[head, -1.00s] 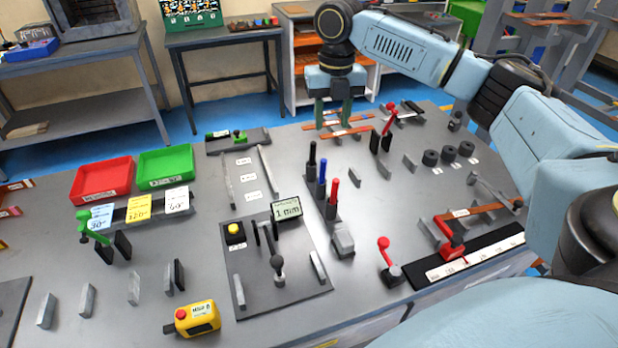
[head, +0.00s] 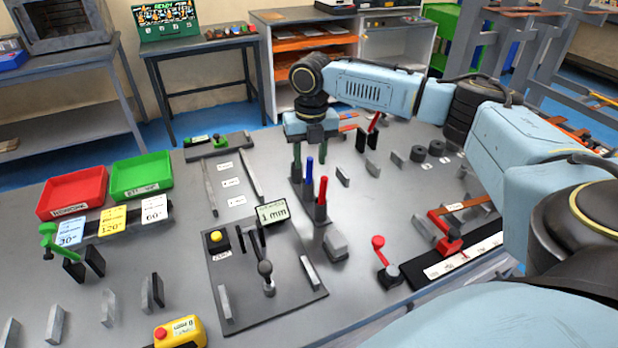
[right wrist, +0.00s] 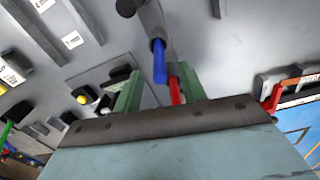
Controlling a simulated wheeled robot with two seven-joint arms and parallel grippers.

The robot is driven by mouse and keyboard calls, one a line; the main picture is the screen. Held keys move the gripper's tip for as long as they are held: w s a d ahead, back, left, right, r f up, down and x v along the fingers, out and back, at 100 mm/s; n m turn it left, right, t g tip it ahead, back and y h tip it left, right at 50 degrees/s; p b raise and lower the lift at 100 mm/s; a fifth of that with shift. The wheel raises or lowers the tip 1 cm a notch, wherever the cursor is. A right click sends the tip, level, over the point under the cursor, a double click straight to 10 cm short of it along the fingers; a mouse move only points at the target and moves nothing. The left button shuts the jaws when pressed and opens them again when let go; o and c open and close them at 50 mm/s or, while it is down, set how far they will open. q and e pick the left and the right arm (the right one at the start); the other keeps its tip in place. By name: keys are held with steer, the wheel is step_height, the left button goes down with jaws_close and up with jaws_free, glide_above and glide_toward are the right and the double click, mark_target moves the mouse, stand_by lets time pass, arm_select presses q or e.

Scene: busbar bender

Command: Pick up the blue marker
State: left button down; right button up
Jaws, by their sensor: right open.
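The blue marker (head: 309,171) stands upright in a dark holder (head: 301,196) in the middle of the table. The red marker (head: 322,190) stands just in front of it. My right gripper (head: 310,156) is open, with green fingers pointing down, just above and behind the blue marker. In the right wrist view the blue marker (right wrist: 160,62) and red marker (right wrist: 175,90) show in the gap between the open fingers (right wrist: 158,88). I cannot tell how deep the blue marker is between them. The black marker (right wrist: 127,8) is hidden by the gripper in the head view.
A small sign reading 1 mm (head: 272,213) and a grey block (head: 335,246) are near the holder. A red-handled lever (head: 379,256) stands to the front right. A red tray (head: 72,192) and a green tray (head: 141,176) are at the left. Small upright plates stand to the right.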

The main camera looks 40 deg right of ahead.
mark_target(309, 178)
step_height(309, 178, down, 4)
steer(key=shift+w+f, duration=0.1)
steer(key=shift+f, duration=0.1)
steer(key=shift+c, duration=0.4)
jaws_close()
